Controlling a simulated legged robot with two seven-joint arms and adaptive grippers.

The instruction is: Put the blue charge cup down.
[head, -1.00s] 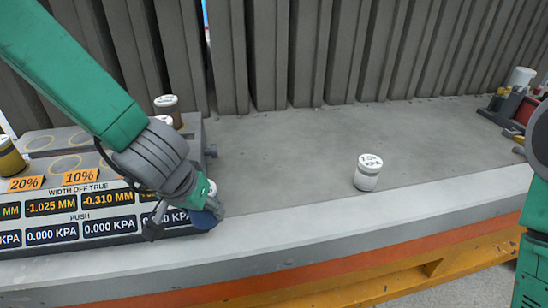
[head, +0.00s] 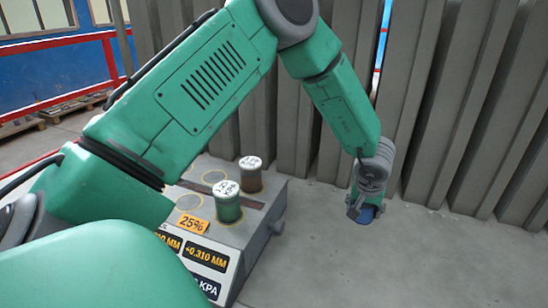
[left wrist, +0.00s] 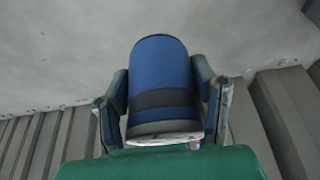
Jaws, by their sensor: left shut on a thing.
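The blue charge cup (head: 369,216) is between the fingers of my left gripper (head: 364,208) at the right of the head view, low over the grey concrete surface near the upright panels. In the left wrist view the cup (left wrist: 161,70) fills the space between both fingers (left wrist: 161,100). It is blue with a dark band and a pale end near the palm. The gripper is shut on it. I cannot tell whether the cup touches the concrete. My right gripper is out of view.
A grey console (head: 262,222) with a 25% tag (head: 193,226) bears a green cup (head: 227,205) and a brown cup (head: 251,178). Ribbed grey panels (head: 450,110) stand close behind my gripper. The concrete (head: 400,265) in front is clear.

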